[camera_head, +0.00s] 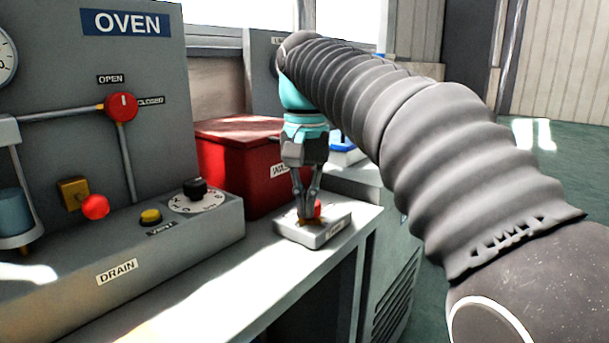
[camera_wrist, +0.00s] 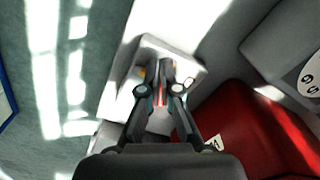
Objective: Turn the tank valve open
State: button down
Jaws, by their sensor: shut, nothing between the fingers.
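My gripper (camera_head: 307,212) points down over a small light grey box (camera_head: 290,236) on the counter. Its fingers look shut, with the tips at the top of the box. A red part (camera_head: 318,208), which looks like a valve handle, shows right beside the fingers, along with some yellow at its foot. The label on the box's front is too small to read, so I cannot be sure that this is the tank valve. In the wrist view the fingers (camera_wrist: 168,72) hide most of the red part (camera_wrist: 160,94), and the box (camera_wrist: 152,47) lies beneath them. I cannot tell whether they touch it.
A red bin (camera_head: 230,165) stands behind the box. At left is the grey OVEN panel (camera_head: 60,75) with a red round handle (camera_head: 121,106) between OPEN and CLOSED labels, and a DRAIN console (camera_head: 150,250) with a black knob (camera_head: 195,188). The counter's front edge is close to the box.

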jog(key=shift+d, duration=0.1)
jog(key=shift+s+p, duration=0.2)
jog(key=shift+p, duration=0.1)
jog(key=shift+s, duration=0.2)
notch_tip(320, 180, up, 2)
jog(key=shift+r+p, duration=0.15)
jog(key=shift+p, duration=0.8)
jog(key=shift+r, duration=1.8)
jog(key=shift+c, duration=1.6)
grip_release()
jog(key=shift+s, duration=0.1)
jog(key=s+d+r, duration=0.2)
jog(key=s+d, duration=0.2)
jog(key=d, duration=0.1)
jog(key=shift+d, duration=0.2)
